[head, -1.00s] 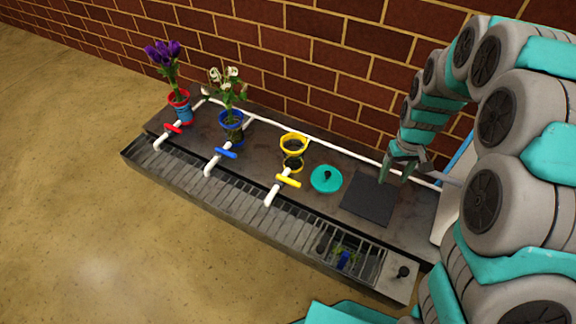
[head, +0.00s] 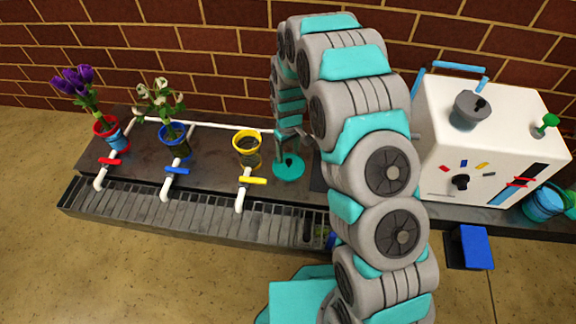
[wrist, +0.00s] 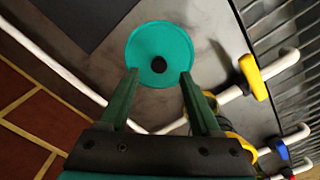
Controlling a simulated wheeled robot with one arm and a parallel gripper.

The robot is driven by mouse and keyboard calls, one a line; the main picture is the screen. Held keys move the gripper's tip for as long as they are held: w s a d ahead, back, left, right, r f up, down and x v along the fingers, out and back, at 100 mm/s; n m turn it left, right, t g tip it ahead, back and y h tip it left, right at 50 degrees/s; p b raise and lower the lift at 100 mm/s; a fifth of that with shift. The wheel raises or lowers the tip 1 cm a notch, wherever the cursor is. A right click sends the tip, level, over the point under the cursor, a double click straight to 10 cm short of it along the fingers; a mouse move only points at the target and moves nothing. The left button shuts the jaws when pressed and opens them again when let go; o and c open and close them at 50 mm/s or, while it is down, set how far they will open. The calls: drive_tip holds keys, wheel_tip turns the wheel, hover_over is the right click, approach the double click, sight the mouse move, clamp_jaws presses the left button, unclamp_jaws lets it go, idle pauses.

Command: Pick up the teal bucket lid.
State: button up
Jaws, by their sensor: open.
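The teal bucket lid (head: 289,168) is a round disc with a dark knob, lying flat on the dark counter in the head view, right of the yellow pot. It also shows in the wrist view (wrist: 146,44), with its black knob near the middle. My gripper (wrist: 158,72) is open, its two green fingers reaching toward the near edge of the lid on either side of the knob in the picture. In the head view my gripper (head: 288,148) hangs close over the lid and partly covers it. I cannot tell the exact height gap.
The yellow pot (head: 246,153) and its yellow-handled pipe (head: 242,190) stand just left of the lid. Blue (head: 172,141) and red (head: 107,131) flower pots are farther left. A white machine (head: 480,137) stands right. A dark square mat (wrist: 88,20) lies beside the lid.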

sight(289, 160)
wheel_tip(289, 160, down, 4)
drive_tip(key=shift+d+r, duration=0.15)
drive_tip(key=shift+r, duration=0.2)
clamp_jaws()
idle(0.4)
